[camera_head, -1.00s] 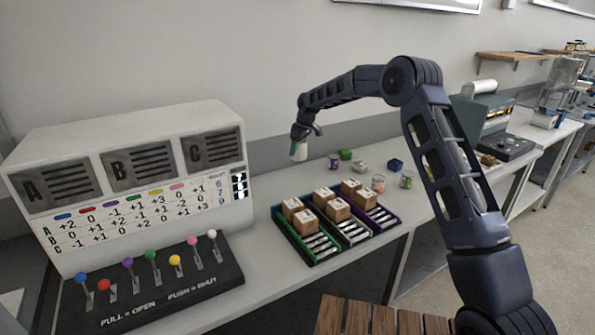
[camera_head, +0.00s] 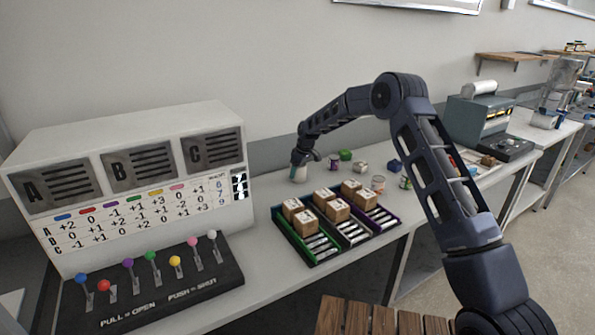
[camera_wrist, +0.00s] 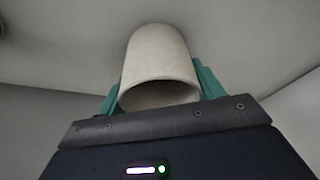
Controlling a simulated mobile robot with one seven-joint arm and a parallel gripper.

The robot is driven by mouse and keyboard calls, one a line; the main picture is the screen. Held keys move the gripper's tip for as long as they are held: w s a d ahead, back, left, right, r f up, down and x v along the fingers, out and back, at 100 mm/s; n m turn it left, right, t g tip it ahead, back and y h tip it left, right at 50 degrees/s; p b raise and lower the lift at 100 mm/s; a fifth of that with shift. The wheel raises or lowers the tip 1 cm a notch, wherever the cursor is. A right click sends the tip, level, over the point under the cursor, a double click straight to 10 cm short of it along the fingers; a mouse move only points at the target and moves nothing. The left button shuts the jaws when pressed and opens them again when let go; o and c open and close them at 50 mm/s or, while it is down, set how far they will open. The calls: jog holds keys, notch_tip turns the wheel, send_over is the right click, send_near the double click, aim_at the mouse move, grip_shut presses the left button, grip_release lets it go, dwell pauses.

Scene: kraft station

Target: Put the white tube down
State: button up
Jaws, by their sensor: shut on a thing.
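The white tube (camera_head: 299,174) is upright at the back of the white table, left of the small cups, at or just above the tabletop; I cannot tell if it touches. My gripper (camera_head: 302,158) is above it, shut around its upper part. In the wrist view the white tube (camera_wrist: 158,62) shows its open end towards the camera, between the green fingers of my gripper (camera_wrist: 160,88).
A tray with coloured compartments (camera_head: 311,264) holding several brown boxes stands in front on the table (camera_head: 262,262). Small cups and pots, such as a green one (camera_head: 346,155), stand to the right. A lever panel (camera_head: 150,285) is at left.

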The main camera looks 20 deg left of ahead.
jog(key=shift+f, duration=0.15)
jog(key=o, duration=0.9)
jog(key=shift+o, duration=0.2)
jog(key=v, duration=1.2)
jog(key=shift+r, duration=0.3)
